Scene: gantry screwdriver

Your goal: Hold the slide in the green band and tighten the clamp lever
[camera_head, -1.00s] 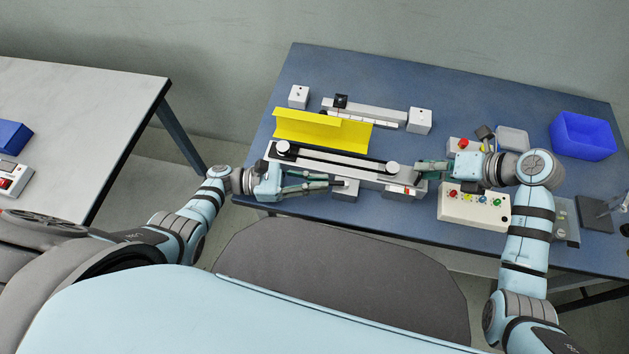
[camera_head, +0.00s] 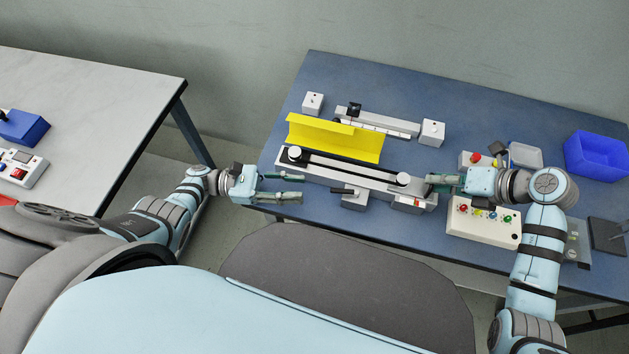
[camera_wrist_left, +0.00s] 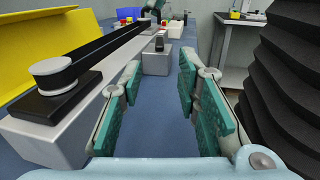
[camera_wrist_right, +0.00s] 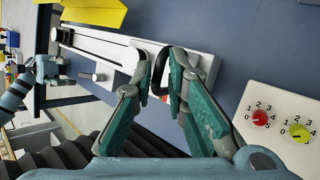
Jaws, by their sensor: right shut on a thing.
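The clamp lever (camera_head: 342,190) is a short dark handle on a grey block (camera_head: 356,201) at the front of the belt rail (camera_head: 330,174). In the left wrist view the block (camera_wrist_left: 157,62) stands ahead, beyond the fingertips. My left gripper (camera_head: 302,188) is open and empty, left of the lever and apart from it. My right gripper (camera_head: 431,184) is shut on a black loop handle (camera_wrist_right: 163,72) at the rail's right end, which I take as the slide's handle. A small scale plate (camera_head: 409,203) lies near that end; its green band is too small to make out.
A yellow angled guard (camera_head: 335,140) stands behind the rail, with a second grey rail (camera_head: 382,124) further back. A control box (camera_head: 484,222) with coloured knobs and a blue bin (camera_head: 597,155) are at the right. The front left table edge is free.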

